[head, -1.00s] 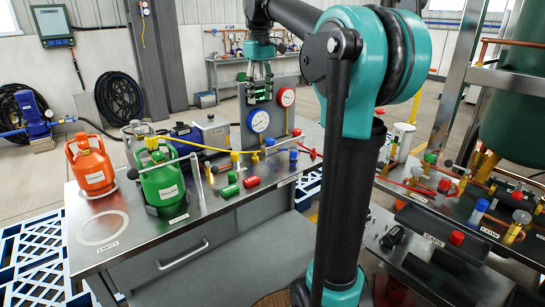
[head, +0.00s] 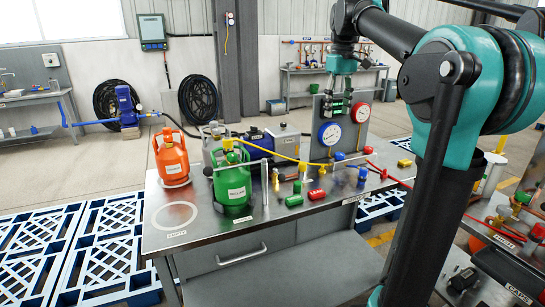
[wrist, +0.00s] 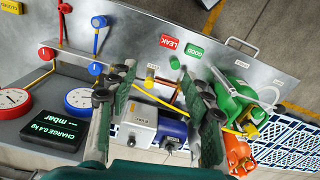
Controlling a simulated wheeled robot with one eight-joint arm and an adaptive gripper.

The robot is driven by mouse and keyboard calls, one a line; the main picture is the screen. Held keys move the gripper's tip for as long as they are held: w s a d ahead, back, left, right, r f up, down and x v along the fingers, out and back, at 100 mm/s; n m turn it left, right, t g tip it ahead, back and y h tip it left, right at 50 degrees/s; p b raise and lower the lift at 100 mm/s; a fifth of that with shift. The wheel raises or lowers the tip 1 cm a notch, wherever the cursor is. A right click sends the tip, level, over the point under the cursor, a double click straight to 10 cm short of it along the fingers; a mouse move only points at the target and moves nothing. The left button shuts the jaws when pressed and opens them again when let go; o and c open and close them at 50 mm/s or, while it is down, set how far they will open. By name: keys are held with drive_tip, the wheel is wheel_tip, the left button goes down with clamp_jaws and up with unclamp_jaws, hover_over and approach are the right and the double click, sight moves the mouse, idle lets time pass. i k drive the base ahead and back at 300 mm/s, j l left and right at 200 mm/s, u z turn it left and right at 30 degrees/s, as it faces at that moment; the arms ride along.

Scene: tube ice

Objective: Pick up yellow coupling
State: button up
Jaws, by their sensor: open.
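My gripper (head: 338,98) hangs above the back of the steel bench, in front of the gauge panel in the head view. In the wrist view its two dark green padded fingers (wrist: 164,100) are spread wide with nothing held between them. A small upright yellow fitting, likely the yellow coupling (head: 303,170), stands on the bench behind the red block. In the wrist view a yellow piece with a pale top (wrist: 149,80), likely the same fitting, shows between the fingers, below them and apart. Its lower part is unclear.
A green cylinder (head: 232,185) and an orange cylinder (head: 172,158) stand to the left. A red LEAK block (wrist: 170,41) and green GOOD block (wrist: 194,50) lie near the front edge. A yellow hose (head: 270,152) crosses the bench. A blue gauge (head: 329,133) stands behind.

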sight(227, 141)
drive_tip(key=i+j+u, duration=0.1)
drive_tip(key=u, duration=0.75)
drive_tip(key=i, duration=0.05)
